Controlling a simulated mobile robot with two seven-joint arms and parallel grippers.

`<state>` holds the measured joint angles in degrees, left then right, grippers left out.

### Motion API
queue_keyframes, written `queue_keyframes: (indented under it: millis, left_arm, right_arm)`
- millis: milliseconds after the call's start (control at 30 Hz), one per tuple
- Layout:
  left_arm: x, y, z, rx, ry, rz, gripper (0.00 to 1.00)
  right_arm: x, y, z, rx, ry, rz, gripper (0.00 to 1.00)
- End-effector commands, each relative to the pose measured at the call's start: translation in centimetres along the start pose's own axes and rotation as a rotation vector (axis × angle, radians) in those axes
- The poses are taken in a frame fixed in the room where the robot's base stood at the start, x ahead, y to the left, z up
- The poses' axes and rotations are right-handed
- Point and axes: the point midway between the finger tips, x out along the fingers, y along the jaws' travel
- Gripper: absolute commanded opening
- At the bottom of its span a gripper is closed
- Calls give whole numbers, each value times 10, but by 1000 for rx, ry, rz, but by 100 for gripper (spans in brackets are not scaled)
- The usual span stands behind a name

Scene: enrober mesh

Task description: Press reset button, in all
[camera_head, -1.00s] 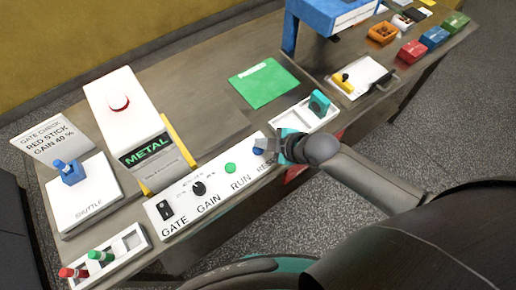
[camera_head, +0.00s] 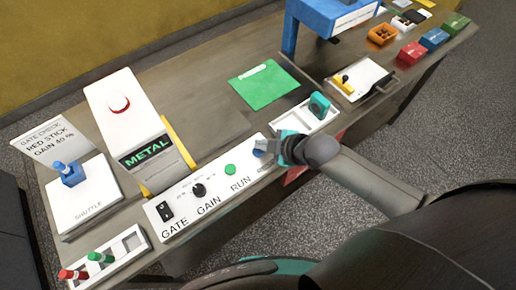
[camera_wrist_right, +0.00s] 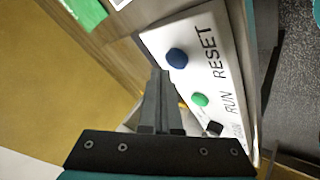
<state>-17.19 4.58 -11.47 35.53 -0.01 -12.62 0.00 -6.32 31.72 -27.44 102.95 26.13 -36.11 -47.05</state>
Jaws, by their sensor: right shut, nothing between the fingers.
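The blue reset button (camera_head: 257,152) sits at the right end of the white control panel (camera_head: 215,201). My right gripper (camera_head: 264,146) is shut and empty, its tips over or beside the button and hiding part of it in the head view. In the right wrist view the whole blue button (camera_wrist_right: 177,58) shows just past the shut fingertips (camera_wrist_right: 161,72), beside the RESET label. Whether the tips touch it, I cannot tell. My left gripper is not in view.
On the same panel are a green RUN button (camera_head: 231,169), a black GAIN knob (camera_head: 198,189) and a GATE switch (camera_head: 166,210). A white tray (camera_head: 290,122) with a teal piece lies to the right.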

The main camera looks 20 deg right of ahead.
Motion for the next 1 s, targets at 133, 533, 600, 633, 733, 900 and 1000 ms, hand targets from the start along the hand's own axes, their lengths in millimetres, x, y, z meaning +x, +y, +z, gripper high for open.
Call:
queue_keyframes:
  millis: [133,533,600,633,733,900,1000]
  left_arm:
    - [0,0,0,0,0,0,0]
    - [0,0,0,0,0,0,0]
    - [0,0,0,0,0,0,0]
    - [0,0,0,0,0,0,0]
    - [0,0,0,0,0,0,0]
    - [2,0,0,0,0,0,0]
    - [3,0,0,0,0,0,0]
  right_arm:
    - [0,0,0,0,0,0,0]
    - [0,0,0,0,0,0,0]
    - [0,0,0,0,0,0,0]
    - [0,0,0,0,0,0,0]
    - [0,0,0,0,0,0,0]
    - [3,-2,2,0,0,0,0]
    - [5,-4,4,-1,0,0,0]
